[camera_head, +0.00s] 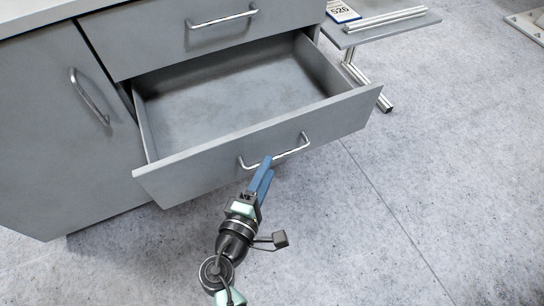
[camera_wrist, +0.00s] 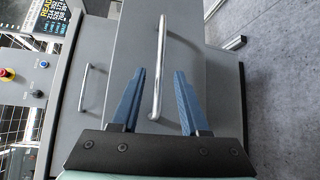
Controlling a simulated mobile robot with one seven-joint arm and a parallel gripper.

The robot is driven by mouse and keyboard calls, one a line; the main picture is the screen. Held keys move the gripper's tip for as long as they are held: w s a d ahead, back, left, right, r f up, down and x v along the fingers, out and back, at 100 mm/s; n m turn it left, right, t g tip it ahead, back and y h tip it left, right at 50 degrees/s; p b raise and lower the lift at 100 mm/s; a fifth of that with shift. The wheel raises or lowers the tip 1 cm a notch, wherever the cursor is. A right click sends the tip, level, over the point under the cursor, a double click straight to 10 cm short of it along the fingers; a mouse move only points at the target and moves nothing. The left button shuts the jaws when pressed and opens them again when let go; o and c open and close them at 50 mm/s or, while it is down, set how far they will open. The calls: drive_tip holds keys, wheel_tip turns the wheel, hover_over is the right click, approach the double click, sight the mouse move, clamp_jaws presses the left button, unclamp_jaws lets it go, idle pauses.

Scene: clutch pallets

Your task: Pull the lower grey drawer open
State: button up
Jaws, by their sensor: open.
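The lower grey drawer (camera_head: 262,138) is pulled well out of the cabinet, and its empty interior shows in the head view. Its silver bar handle (camera_head: 292,152) is on the front panel; in the wrist view the handle (camera_wrist: 160,65) runs up the picture. My gripper (camera_head: 266,165) is at the left part of the handle. In the wrist view my gripper (camera_wrist: 160,75) is open, with one blue finger on each side of the handle's near end. Gaps show between the fingers and the bar. Whether either finger touches it elsewhere is unclear.
The upper drawer (camera_head: 150,40) is shut, with its own handle (camera_head: 222,19). A cabinet door (camera_head: 50,120) with a handle is at left. A small grey table (camera_head: 400,22) stands at back right. The floor (camera_head: 440,170) at right is clear.

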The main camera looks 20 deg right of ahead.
drive_tip(key=p+v, duration=0.1)
drive_tip(key=v, duration=0.7)
drive_tip(key=shift+s, duration=0.15)
drive_tip(key=shift+a, duration=0.1)
